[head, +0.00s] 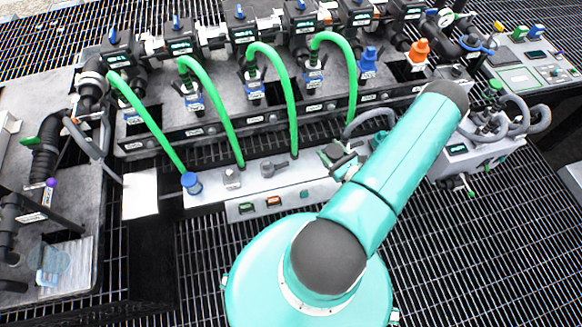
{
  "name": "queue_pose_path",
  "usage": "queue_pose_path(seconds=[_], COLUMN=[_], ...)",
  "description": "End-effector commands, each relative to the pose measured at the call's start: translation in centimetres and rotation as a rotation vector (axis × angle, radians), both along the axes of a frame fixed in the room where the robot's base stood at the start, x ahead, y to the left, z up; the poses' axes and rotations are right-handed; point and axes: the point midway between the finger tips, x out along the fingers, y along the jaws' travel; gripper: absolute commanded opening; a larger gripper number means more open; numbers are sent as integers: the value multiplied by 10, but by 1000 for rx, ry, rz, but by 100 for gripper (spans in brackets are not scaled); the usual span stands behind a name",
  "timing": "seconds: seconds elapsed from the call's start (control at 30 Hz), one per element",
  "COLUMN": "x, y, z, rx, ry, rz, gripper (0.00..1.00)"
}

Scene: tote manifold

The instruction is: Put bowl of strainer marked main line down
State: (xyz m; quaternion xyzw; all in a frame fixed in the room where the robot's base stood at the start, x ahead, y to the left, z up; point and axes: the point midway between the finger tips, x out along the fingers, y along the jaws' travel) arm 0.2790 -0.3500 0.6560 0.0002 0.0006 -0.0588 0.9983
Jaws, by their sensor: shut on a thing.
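My arm reaches up and to the right from its round teal base, then folds back behind its own upper link. What appears to be my gripper (341,157), dark and partly hidden, is over the right part of the grey box in front of the manifold. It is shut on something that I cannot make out. A clear bluish bowl (50,264) shows at the lower left, over a pale ribbed plate (68,268) and well away from my gripper. I cannot read any main line label or tell whether this bowl belongs to that strainer.
The grey box (210,192) bears a blue cap (191,183) and small fittings. Green hoses (272,75) arch from the manifold to the box. Black pipework (45,150) stands at the left. A control panel (530,70) is at the far right. Open grating (470,260) lies at lower right.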

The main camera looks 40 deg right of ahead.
Motion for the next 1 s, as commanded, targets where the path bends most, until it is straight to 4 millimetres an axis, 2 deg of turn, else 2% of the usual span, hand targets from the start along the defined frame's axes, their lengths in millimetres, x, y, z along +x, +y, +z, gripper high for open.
queue_pose_path(seconds=[0.07,0.17,0.27,0.6,0.8,1.0], x=[-13,-13,3,78,105,118], y=[-5,-4,0,14,20,21], z=[-3,-6,-13,-49,-84,-100], rx=[0,2,2,1,1,0], ry=[-1,-3,-4,-3,-2,-2], rz=[2,8,11,10,9,7], gripper=[31,31,31,31,31,31])
